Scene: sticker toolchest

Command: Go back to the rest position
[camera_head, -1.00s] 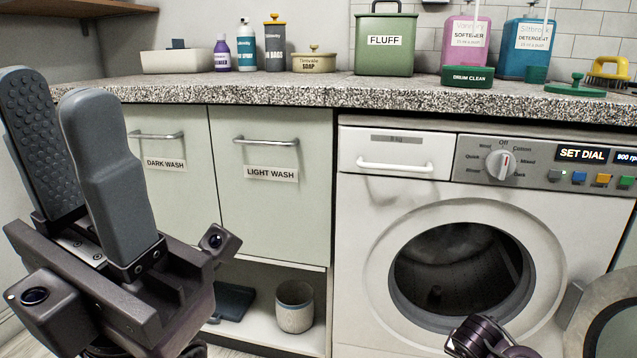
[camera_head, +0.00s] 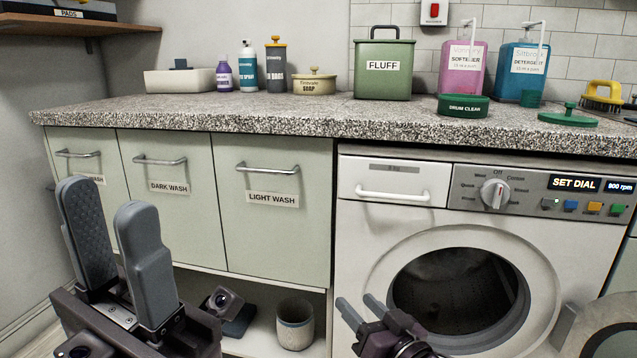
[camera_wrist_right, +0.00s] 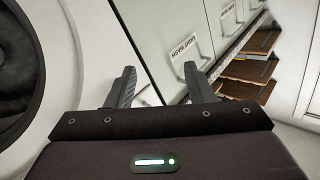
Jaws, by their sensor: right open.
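My left gripper (camera_head: 118,243) is at the lower left of the head view, in front of the cabinet doors. Its two grey padded fingers point up and stand apart, with nothing between them. My right gripper (camera_head: 357,309) is low in the head view, in front of the washing machine (camera_head: 352,225), its fingers pointing up and left. In the right wrist view its fingers (camera_wrist_right: 160,88) are spread and empty, with the light wash door (camera_wrist_right: 160,30) beyond them.
The machine's round door (camera_head: 608,335) stands open at the lower right. The countertop (camera_head: 230,118) holds a green FLUFF tin (camera_head: 384,82), softener (camera_head: 464,68) and detergent (camera_head: 522,75) bottles. A cup (camera_head: 295,325) sits on the lower shelf.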

